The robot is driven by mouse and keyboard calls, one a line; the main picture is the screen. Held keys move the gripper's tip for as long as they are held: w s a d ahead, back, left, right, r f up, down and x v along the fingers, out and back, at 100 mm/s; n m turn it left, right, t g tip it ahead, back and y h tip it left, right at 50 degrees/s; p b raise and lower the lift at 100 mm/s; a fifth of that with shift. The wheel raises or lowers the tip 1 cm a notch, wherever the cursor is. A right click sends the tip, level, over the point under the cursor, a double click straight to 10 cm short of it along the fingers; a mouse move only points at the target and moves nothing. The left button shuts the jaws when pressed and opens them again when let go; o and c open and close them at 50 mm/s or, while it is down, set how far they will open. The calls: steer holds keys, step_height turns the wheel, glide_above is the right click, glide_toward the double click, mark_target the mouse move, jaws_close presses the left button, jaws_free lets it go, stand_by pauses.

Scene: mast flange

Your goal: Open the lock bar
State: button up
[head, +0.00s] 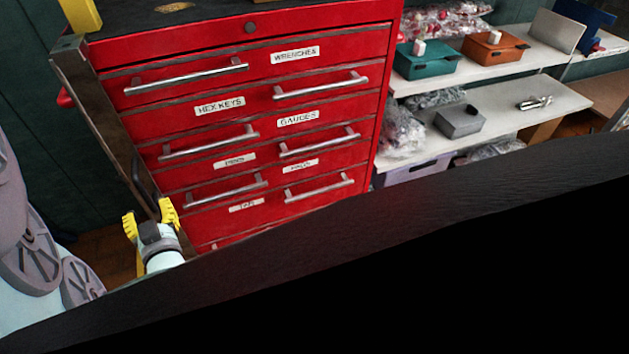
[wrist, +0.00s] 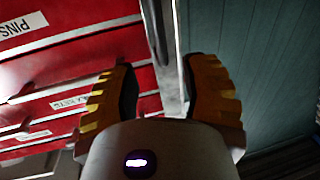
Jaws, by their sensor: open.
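The lock bar (head: 108,128) is a long dark metal strip. It runs down the left front edge of the red tool chest (head: 376,75), with a dark handle (head: 146,178) low on it. My gripper (head: 149,211) has yellow fingers spread apart, with nothing held, at the lower end of the bar in the head view. In the wrist view the bar (wrist: 158,40) runs down between the two open fingers of my gripper (wrist: 160,78). I cannot tell whether either finger touches it. The bar's lowest part is hidden behind my gripper.
Closed drawers with silver handles (head: 187,77) fill the chest front, close to the bar's right. A dark green wall (head: 35,130) is at left. Shelves (head: 470,65) with teal, orange and grey boxes stand at right. A dark surface covers the lower foreground.

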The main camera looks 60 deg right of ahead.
mark_target(142, 191)
steer(key=x, duration=0.8)
steer(key=shift+w+b, duration=0.15)
steer(key=shift+b, duration=0.2)
steer(key=shift+o, duration=0.3)
jaws_close()
